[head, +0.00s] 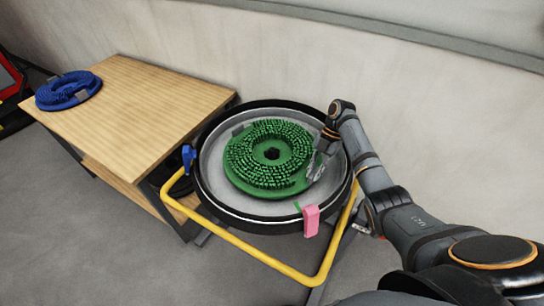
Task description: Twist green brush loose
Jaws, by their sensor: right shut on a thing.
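The round green brush (268,157) lies bristles up, with a dark hub hole at its middle, inside a round grey pan (215,170) with a black rim. My right gripper (314,172) reaches in from the right over the pan rim. It is shut on the right edge of the green brush. The fingertips are small in the view and partly hide that edge. My left gripper is not in view.
A wooden table (140,105) stands at the left with a blue round brush (68,90) on its far left corner. A yellow tube frame (245,247) runs around the pan's front. A pink tag (311,221) and a blue clip (188,157) sit at the rim. A wall stands close behind.

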